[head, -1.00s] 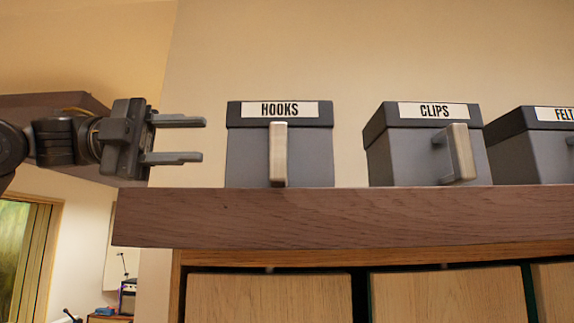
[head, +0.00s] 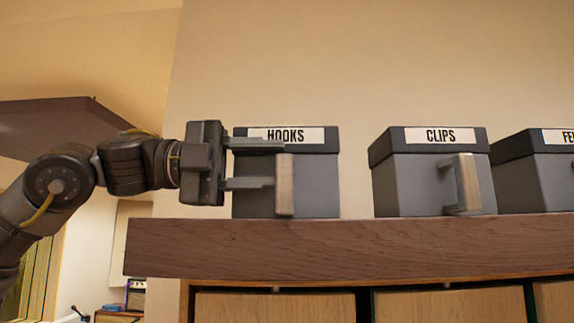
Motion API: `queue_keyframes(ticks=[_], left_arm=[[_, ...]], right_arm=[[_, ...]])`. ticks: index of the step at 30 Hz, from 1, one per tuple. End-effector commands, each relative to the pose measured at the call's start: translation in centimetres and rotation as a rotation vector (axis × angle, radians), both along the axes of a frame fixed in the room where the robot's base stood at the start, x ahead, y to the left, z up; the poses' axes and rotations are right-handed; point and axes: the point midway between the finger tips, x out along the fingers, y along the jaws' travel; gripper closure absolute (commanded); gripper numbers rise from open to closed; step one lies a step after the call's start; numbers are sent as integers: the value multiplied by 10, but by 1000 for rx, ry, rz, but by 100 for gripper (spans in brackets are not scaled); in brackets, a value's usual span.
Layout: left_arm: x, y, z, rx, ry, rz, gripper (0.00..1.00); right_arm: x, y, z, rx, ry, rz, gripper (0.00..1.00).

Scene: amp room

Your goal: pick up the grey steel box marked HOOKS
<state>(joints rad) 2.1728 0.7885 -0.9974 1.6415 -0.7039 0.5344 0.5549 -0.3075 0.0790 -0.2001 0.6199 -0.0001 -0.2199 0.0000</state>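The grey steel box marked HOOKS (head: 316,185) stands upright on the dark wooden shelf (head: 340,247), with a dark lid, a white label and a pale vertical handle (head: 285,186) on its front. My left gripper (head: 278,164) comes in from the left in front of the box. Its two fingers are apart, one above the other, and point right. The upper finger overlaps the lower edge of the label, and the lower finger reaches the left side of the handle. I cannot tell whether they touch the box. My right gripper is not in view.
A grey box marked CLIPS (head: 427,183) stands to the right with a gap between. A third grey box (head: 535,180), its label cut off, is at the right edge. Wooden fronts (head: 450,305) lie below the shelf. The wall behind is bare.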

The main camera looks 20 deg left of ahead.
Motion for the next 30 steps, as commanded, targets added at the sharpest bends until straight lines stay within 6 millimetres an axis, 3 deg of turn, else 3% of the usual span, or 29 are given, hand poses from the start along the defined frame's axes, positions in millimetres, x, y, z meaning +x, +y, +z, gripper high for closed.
queue_keyframes(ticks=[8,17,30], left_arm=[[1,-4,-1,-1,0,0,64],[1,-4,-1,0,0,0,100],[0,-4,1,-2,-3,-1,100]], right_arm=[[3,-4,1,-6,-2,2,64],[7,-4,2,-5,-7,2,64],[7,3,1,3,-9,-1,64]])
